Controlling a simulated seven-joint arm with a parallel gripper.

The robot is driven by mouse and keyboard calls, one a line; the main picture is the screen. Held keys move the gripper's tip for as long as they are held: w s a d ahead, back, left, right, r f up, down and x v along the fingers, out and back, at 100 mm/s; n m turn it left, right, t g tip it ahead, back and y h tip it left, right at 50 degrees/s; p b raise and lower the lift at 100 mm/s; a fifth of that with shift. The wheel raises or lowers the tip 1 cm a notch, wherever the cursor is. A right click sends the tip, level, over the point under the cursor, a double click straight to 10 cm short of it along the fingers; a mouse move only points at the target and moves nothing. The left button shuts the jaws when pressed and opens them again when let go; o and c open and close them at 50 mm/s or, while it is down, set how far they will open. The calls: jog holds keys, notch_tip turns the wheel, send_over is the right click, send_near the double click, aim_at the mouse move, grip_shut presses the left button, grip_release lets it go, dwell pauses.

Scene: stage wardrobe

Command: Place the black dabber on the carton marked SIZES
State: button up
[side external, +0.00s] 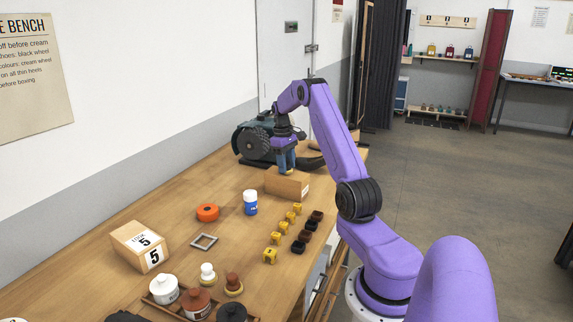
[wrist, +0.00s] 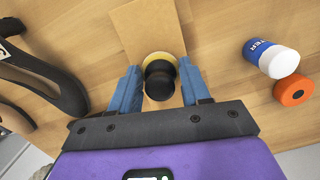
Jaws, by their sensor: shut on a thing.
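The black dabber (wrist: 160,80) has a round black knob and a yellowish base. My gripper (wrist: 159,90) is shut on its knob, with a blue finger on each side. In the side external view my gripper (side external: 286,160) points down over a plain brown carton (side external: 283,187), and the dabber is mostly hidden by the fingers. The carton also shows in the wrist view (wrist: 142,28), below and beyond the dabber. Its end bears a white label too small to read. The dabber's base is at or just above the carton's top; I cannot tell whether they touch.
A grinding machine (side external: 257,142) stands behind the carton. A blue-and-white bottle (side external: 250,203), an orange disc (side external: 207,212) and a grey square frame (side external: 204,241) are nearer. Small yellow and dark blocks (side external: 284,227) stand in rows. A carton marked 5 (side external: 133,243) is at left; jars (side external: 164,289) are in front.

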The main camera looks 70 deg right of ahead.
jog(key=shift+f, duration=0.15)
jog(key=o, duration=1)
